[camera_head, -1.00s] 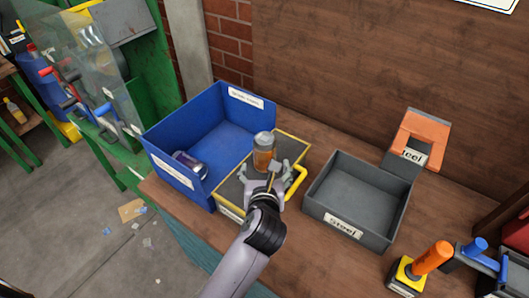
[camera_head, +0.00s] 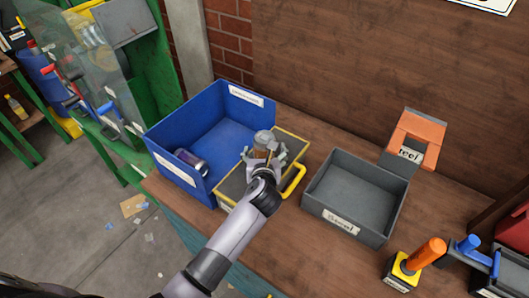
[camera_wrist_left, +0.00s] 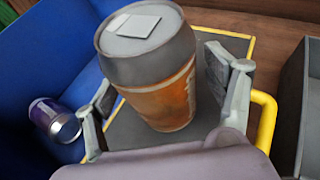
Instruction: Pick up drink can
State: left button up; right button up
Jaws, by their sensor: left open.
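An orange drink can with a grey top (camera_wrist_left: 160,85) stands on a dark tray with a yellow rim (camera_head: 290,134). In the head view the can (camera_head: 264,137) is partly hidden by my left gripper (camera_head: 266,152). In the left wrist view the open fingers of my left gripper (camera_wrist_left: 166,95) lie to either side of the can, with a gap visible on the right. I cannot tell whether the left finger touches it. My right gripper is not in view.
A blue bin (camera_head: 168,138) with a purple can (camera_head: 190,162) inside stands left of the tray. A grey bin labelled steel (camera_head: 340,222) stands to the right. An orange-handled lever (camera_head: 426,254) stands at the lower right.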

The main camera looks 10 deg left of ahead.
pick_arm(q)
jog(key=shift+c, duration=0.4)
jog(key=c, duration=1)
jog(key=shift+r, duration=0.15)
